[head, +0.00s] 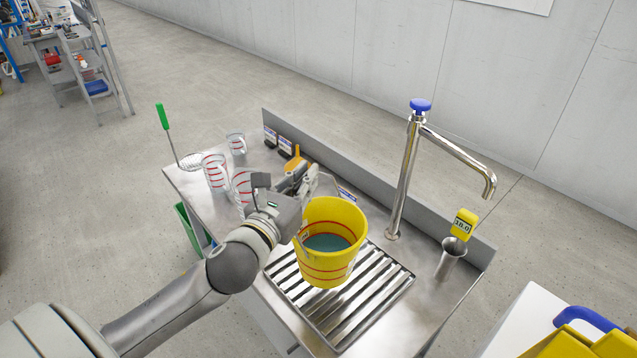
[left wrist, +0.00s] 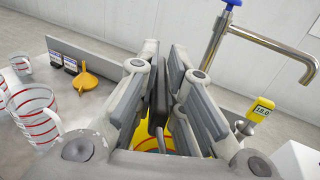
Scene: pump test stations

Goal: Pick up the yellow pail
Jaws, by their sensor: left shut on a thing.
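The yellow pail (head: 330,268) has red lines around it and holds blue-green liquid. It is upright over the slatted drain grate (head: 375,308). I cannot tell whether its bottom touches the slats. My left gripper (head: 308,186) is at the pail's upper left side and is shut on it. The left wrist view shows the fingers (left wrist: 160,95) close together, with a little yellow of the pail (left wrist: 152,143) below and between them. My right gripper is not in view.
Clear jugs with red lines (head: 215,172) and an orange funnel (head: 293,163) stand left of the gripper. A tall tap (head: 404,180) with a blue knob rises right of the pail. A yellow meter reading 18.0 (head: 464,224) sits above a metal cup (head: 449,260) at the right.

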